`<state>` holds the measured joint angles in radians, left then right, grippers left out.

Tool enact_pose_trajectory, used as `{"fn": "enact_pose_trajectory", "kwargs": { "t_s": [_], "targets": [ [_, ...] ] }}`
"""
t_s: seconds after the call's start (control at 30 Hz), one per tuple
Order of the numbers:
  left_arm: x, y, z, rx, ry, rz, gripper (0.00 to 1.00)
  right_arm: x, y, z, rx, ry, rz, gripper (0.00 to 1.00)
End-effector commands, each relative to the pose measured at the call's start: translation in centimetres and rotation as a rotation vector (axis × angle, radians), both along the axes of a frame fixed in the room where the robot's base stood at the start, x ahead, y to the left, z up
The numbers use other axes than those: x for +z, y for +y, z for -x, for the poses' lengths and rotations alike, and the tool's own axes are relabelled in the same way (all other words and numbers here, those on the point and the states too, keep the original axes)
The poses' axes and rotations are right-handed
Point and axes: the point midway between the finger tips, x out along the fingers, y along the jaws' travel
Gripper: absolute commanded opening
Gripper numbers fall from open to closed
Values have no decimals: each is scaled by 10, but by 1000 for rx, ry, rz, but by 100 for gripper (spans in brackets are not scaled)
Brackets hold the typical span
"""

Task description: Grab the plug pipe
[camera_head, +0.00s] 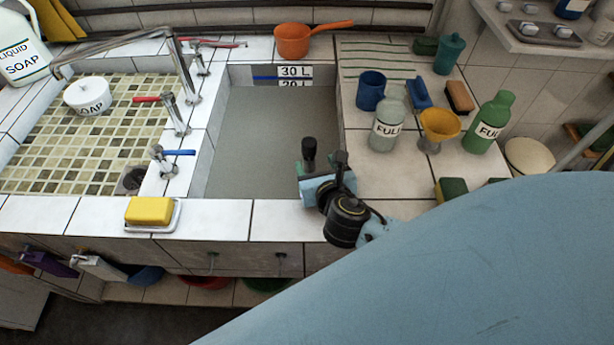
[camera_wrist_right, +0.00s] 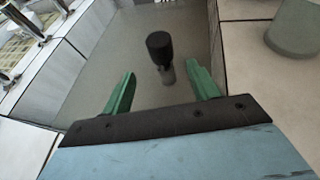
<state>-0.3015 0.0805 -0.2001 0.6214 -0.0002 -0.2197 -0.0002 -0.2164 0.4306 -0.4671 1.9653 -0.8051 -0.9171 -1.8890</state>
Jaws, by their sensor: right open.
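The plug pipe (camera_head: 309,150) stands upright in the grey basin, near its front right corner. It has a black knob on top and a greyish stem. In the right wrist view the plug pipe (camera_wrist_right: 159,46) shows just beyond the fingertips, roughly centred between them and apart from both. My right gripper (camera_wrist_right: 160,70) is open and empty, with two green fingers pointing towards the pipe. In the head view the right gripper (camera_head: 312,174) is over the basin's front right, close in front of the pipe; its fingers are mostly hidden. My left gripper is not in view.
The basin's front rim (camera_head: 280,217) and right wall lie close to my right gripper. Bottles (camera_head: 387,127), a yellow funnel (camera_head: 440,125) and a blue cup (camera_head: 370,91) stand on the right counter. Taps (camera_head: 176,115) line the left rim. The basin's middle is clear.

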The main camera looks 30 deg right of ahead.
Motion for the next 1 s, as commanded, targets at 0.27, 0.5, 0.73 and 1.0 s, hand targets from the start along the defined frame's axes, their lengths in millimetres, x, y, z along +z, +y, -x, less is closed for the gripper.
{"fn": "enact_pose_trajectory", "kwargs": {
  "t_s": [0.27, 0.5, 0.73, 1.0],
  "targets": [
    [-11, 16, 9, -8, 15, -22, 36, -17, -11, -38, -2, 0, -3, 60],
    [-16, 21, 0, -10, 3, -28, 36, -21, -19, -58, -3, -1, -5, 60],
    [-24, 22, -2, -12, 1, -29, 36, -31, -28, -85, -3, 0, -6, 60],
    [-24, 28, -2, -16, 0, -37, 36, -31, -29, -88, -2, 2, -5, 60]
  ]
}}
